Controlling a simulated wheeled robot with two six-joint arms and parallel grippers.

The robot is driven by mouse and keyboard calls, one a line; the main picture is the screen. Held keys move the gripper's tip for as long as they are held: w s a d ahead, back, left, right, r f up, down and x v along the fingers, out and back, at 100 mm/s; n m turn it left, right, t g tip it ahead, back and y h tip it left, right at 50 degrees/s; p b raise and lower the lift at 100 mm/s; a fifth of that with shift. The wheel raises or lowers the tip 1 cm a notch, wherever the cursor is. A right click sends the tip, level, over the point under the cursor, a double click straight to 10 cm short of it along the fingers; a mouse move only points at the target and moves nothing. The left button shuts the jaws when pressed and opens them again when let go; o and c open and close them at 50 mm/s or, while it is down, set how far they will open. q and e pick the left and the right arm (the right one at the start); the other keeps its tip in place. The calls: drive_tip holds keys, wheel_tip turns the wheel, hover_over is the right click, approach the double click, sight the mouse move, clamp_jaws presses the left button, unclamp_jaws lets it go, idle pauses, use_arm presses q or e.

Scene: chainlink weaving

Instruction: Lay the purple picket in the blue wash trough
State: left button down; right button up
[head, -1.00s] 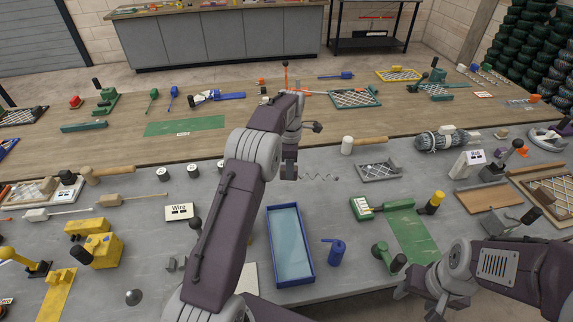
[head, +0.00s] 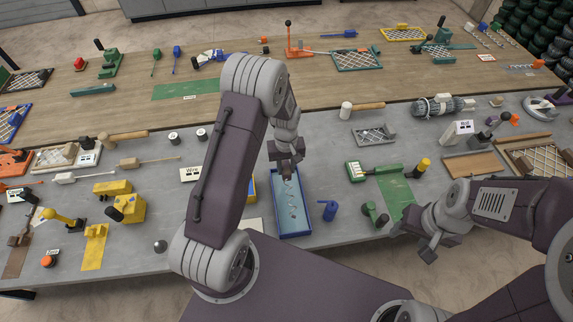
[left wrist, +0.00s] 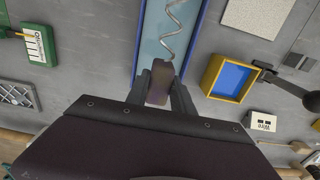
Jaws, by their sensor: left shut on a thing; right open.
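The blue wash trough (head: 309,210) stands on the grey bench in the middle of the head view, with pale blue water inside its walls. My left gripper (head: 287,172) is over the trough's far end, shut on the purple picket. The picket is a wavy wire (head: 291,205) that runs along the trough, over the water. In the left wrist view the wire (left wrist: 173,38) leaves the fingers (left wrist: 160,84) between the trough's long walls (left wrist: 138,30), with a purplish end held in the jaws. I cannot tell whether it touches the bottom. My right gripper (head: 430,252) is open and empty at the bench's front edge.
A blue oil can (head: 327,210) stands just right of the trough. A yellow-framed box with a blue inside (left wrist: 229,78) is close to the trough on its other side. A green tool (head: 372,170) and green mat (head: 395,197) lie further right.

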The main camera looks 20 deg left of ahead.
use_arm(q)
drive_tip(key=shift+f+b, duration=2.9)
drive_tip(key=shift+f, duration=1.05)
drive_tip(key=shift+f+b, duration=0.45)
drive_tip(key=shift+f, duration=0.15)
drive_tip(key=c, duration=1)
unclamp_jaws()
wheel_tip(320, 180, up, 9)
drive_tip(key=shift+r+b, duration=0.1)
drive_tip(key=shift+b, duration=0.5)
